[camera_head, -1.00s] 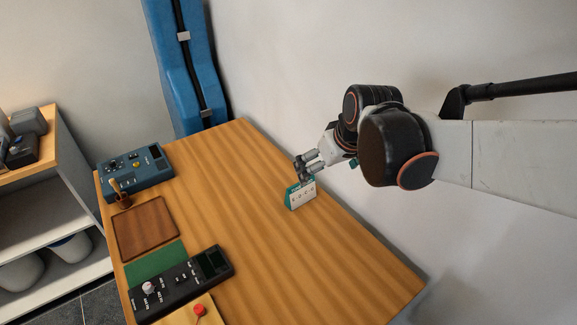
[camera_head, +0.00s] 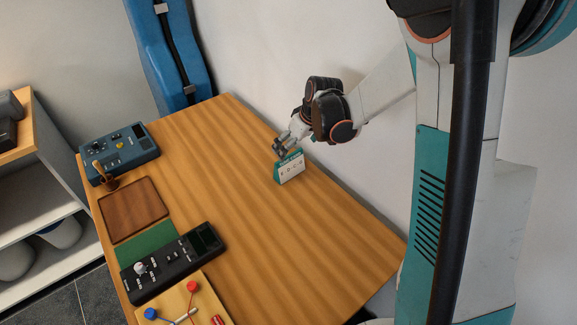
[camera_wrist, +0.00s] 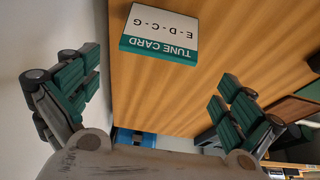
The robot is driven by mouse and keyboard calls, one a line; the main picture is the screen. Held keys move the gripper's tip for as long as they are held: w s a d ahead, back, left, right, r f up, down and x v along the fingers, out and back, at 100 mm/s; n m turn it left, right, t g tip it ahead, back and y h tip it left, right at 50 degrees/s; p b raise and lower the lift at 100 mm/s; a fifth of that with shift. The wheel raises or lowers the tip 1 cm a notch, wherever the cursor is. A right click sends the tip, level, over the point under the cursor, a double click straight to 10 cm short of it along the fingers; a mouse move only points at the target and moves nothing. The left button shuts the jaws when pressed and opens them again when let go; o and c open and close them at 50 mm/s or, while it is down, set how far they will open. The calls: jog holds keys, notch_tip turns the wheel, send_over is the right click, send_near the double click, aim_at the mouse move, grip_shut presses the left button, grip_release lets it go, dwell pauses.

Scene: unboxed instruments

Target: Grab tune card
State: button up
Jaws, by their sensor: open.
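The tune card (camera_head: 290,171) is a small white card with a teal band, standing on the wooden table near its wall-side edge. In the wrist view the tune card (camera_wrist: 161,36) shows upside down, with "TUNE CARD" and "E-D-C-G" on it. My gripper (camera_head: 281,150) is at the card's upper edge in the head view. In the wrist view my gripper (camera_wrist: 158,95) has its fingers wide apart, with the card ahead and between their directions. Nothing is between the fingers.
On the table (camera_head: 300,240) are a blue device (camera_head: 120,153), a wooden board (camera_head: 133,210), a green mat (camera_head: 148,243), a black device (camera_head: 172,263) and a light board with coloured knobs (camera_head: 190,300). A blue case (camera_head: 172,50) stands behind. The table's middle is clear.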

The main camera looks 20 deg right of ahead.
aim_at(289, 156)
jog(key=b+x, duration=0.2)
jog(key=x, duration=0.5)
jog(key=shift+w+f, duration=0.1)
jog(key=shift+f, duration=0.25)
jog(key=shift+b+x, duration=1.3)
jog(key=shift+x, duration=1.35)
jog(key=shift+d, duration=0.1)
jog(key=shift+c, duration=0.2)
jog(key=c, duration=0.7)
